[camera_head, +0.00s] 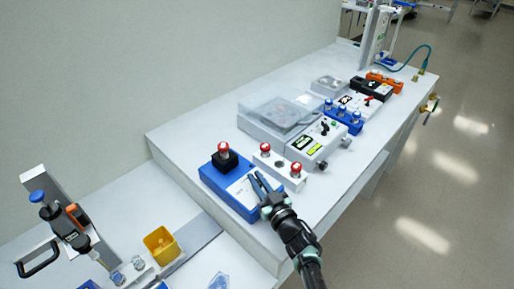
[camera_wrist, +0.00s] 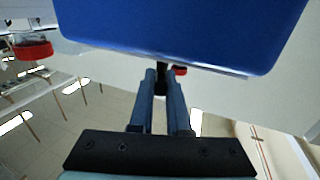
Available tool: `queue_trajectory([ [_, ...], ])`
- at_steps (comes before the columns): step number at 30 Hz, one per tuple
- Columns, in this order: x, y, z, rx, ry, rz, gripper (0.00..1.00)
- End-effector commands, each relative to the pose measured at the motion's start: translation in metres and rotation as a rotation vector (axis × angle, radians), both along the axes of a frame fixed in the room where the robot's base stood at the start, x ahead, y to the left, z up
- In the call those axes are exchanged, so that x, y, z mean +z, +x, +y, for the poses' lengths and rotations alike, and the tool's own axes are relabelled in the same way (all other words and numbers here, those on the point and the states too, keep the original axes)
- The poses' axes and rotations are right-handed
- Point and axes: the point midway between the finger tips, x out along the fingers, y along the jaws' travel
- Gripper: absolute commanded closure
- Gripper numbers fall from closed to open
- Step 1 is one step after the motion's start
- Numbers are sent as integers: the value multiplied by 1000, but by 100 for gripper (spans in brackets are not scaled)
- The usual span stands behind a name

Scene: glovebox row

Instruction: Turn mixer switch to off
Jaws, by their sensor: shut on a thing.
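The mixer is a blue box (camera_head: 213,178) with a pale top panel, on the white bench. A black block (camera_head: 224,161) with a red-capped piece stands on it. My gripper (camera_head: 258,182) is at the box's right side. In the wrist view, the blue box (camera_wrist: 180,30) fills the top, and my gripper (camera_wrist: 163,80) has its two fingers close together at its edge. The fingers are shut on a small dark part, which appears to be the mixer switch (camera_wrist: 161,88). It is mostly hidden by the fingers, and its setting cannot be told.
A white block with two red-capped pieces (camera_head: 265,148) stands close to the right of my gripper. A white device (camera_head: 316,143) and a clear-lidded box (camera_head: 275,118) stand behind. A yellow bin (camera_head: 161,246) is on the lower bench. The bench's front strip is clear.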

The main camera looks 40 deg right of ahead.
Motion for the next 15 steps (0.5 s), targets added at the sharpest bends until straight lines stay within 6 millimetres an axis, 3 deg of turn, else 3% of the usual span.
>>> queue_trajectory([
  [10, 0, 0, 0, 0, 1, 1, 100],
  [11, 0, 0, 0, 0, 1, 1, 80],
  [15, 0, 0, 0, 0, 0, 1, 55],
])
